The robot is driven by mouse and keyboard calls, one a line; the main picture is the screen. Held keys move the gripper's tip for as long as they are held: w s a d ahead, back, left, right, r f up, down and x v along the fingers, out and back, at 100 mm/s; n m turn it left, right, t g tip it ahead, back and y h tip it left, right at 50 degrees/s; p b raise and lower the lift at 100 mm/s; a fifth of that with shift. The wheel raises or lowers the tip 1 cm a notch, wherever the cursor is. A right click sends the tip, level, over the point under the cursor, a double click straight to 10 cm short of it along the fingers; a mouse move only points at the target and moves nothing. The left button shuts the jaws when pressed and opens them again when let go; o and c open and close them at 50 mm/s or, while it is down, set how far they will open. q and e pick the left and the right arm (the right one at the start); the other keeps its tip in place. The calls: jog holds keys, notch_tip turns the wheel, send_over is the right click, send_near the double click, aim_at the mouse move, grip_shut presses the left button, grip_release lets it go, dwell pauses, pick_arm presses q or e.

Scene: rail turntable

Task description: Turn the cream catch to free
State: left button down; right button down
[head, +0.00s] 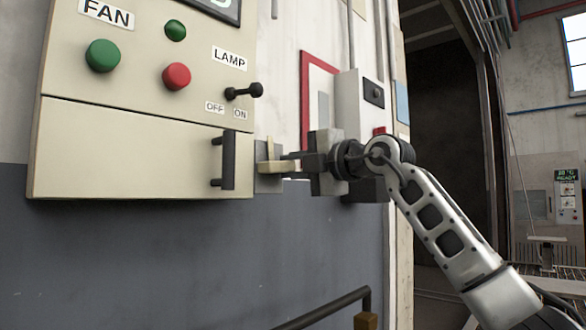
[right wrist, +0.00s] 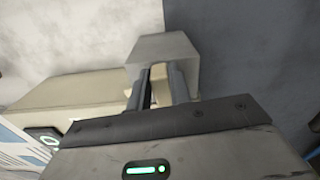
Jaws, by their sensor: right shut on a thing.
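The cream catch (head: 270,150) sits on a grey metal plate (head: 268,184) at the right edge of the cream control panel, beside a black handle (head: 228,160). My right gripper (head: 284,162) reaches it from the right and is shut on it. In the right wrist view, the two dark fingers (right wrist: 161,88) stand either side of a cream piece in front of the grey block. The fingers partly hide the catch, so its exact angle is hard to tell. My left gripper is not in view.
The cream panel (head: 120,150) carries a green button (head: 103,55), a red button (head: 176,76) and a black lamp lever (head: 243,91). A grey box (head: 352,110) is on the wall behind my right gripper. A dark rail (head: 325,308) runs below.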

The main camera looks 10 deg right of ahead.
jog(key=shift+f+m, duration=0.2)
jog(key=shift+m, duration=0.4)
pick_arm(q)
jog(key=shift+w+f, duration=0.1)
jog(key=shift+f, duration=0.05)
pick_arm(e)
jog(key=c, duration=1.3)
grip_release()
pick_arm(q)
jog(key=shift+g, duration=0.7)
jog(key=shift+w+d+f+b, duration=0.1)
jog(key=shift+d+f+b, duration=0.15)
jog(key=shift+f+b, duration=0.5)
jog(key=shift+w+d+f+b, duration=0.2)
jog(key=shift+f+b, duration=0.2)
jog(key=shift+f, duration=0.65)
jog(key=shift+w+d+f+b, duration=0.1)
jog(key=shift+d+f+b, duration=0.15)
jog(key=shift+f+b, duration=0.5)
pick_arm(e)
jog(key=shift+v, duration=7.95)
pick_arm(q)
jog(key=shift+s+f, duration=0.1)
